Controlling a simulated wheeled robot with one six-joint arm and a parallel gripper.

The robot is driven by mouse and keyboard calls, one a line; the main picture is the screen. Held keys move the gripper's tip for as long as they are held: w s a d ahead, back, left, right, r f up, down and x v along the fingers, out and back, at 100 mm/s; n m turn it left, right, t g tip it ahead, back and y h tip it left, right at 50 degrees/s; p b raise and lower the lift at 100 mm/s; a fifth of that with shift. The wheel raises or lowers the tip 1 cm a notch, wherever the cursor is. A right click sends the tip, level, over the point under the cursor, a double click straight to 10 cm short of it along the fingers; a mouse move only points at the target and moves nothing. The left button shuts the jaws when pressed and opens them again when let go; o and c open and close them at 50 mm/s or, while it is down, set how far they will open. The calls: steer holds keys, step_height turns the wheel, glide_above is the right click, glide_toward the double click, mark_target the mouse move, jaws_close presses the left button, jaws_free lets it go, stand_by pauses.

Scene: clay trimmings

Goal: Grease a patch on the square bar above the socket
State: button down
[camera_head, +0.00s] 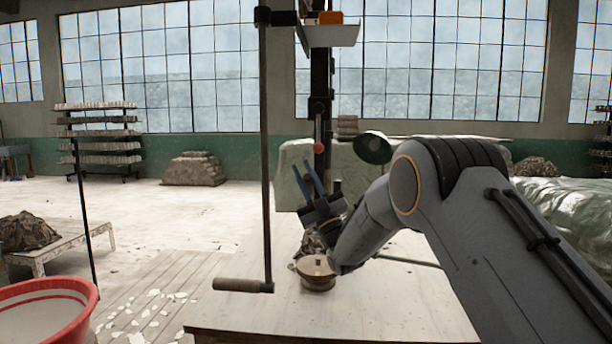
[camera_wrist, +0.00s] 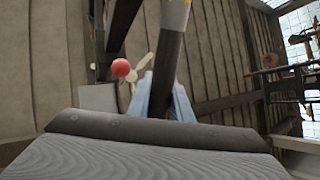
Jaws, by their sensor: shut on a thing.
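The dark upright bar (camera_head: 321,75) rises from the table in the middle of the head view. A dark fitting, perhaps the socket, (camera_head: 319,106) sits on it; I cannot tell its shape. My gripper (camera_head: 309,181) has blue fingers pointing up, just left of the bar's lower part. In the wrist view my gripper (camera_wrist: 168,100) is shut on a dark round stick (camera_wrist: 169,62) with a grey and yellow upper end. The stick's tip is out of frame, so contact with the bar cannot be told. No grease is discernible.
A red ball (camera_head: 318,148) shows close to my fingers, also in the wrist view (camera_wrist: 121,67). A cranked rod (camera_head: 264,150) stands left. A lidded pot (camera_head: 317,273) stands on the table (camera_head: 390,310). A tray (camera_head: 335,36) is above; a green lamp shade (camera_head: 373,148) is right.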

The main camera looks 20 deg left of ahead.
steer(key=shift+w+a+b, duration=0.1)
steer(key=shift+w+b, duration=0.25)
steer(key=shift+w, duration=0.05)
